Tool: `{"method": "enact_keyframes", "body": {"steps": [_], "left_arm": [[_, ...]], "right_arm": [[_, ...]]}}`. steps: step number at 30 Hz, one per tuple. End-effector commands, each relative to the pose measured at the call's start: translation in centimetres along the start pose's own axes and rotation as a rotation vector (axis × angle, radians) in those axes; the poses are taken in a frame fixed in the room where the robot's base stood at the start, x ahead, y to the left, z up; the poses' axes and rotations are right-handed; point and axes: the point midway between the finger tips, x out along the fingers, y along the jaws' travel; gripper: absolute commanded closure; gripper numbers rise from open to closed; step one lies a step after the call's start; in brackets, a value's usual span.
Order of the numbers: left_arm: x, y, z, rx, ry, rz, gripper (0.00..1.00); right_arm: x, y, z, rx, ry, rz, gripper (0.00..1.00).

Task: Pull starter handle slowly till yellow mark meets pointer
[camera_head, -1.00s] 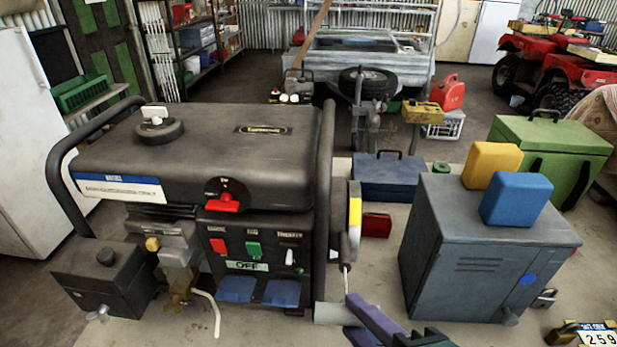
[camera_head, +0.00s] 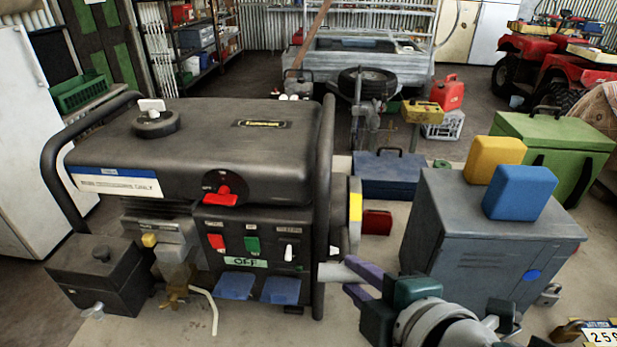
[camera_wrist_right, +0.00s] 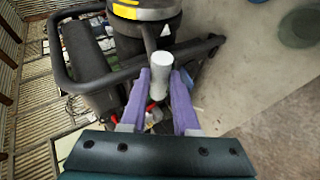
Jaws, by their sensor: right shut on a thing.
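The black generator (camera_head: 200,150) stands on the bench, with its round recoil starter (camera_head: 346,215) on its right side. The yellow mark (camera_head: 355,207) shows on the starter's rim, and a yellow patch shows at the top of the wrist view (camera_wrist_right: 125,11). I cannot make out the pointer. My right gripper (camera_head: 360,280) has purple fingers and is shut on the pale grey starter handle (camera_head: 338,271). The wrist view shows the handle (camera_wrist_right: 160,68) between the fingers, close to the starter. My left gripper is not in view.
A grey metal cabinet (camera_head: 470,235) stands close right of my right gripper, with yellow (camera_head: 494,160) and blue (camera_head: 519,193) blocks on top. A small red box (camera_head: 377,222) and a blue toolbox (camera_head: 390,175) lie behind. Little room separates generator and cabinet.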

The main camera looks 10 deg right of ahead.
Motion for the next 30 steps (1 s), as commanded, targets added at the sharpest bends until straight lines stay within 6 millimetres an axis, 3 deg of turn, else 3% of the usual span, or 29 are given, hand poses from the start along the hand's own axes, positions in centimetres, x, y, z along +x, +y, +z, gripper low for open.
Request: {"method": "enact_keyframes", "body": {"steps": [2,3,11,22,30], "left_arm": [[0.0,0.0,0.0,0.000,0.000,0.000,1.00],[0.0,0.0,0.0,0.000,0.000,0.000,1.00],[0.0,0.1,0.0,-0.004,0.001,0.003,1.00],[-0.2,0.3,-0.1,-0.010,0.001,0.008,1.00],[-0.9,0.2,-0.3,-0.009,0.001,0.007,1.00]], "right_arm": [[0.0,-0.1,-0.1,0.000,0.001,-0.002,1.00],[-0.1,-0.1,-0.1,0.000,0.001,-0.002,0.67],[0.0,-0.1,0.0,0.000,0.000,-0.001,0.37],[-0.7,0.0,0.0,0.000,0.000,-0.001,0.36],[-5.2,0.0,-0.1,0.000,0.001,-0.003,0.36]]}}
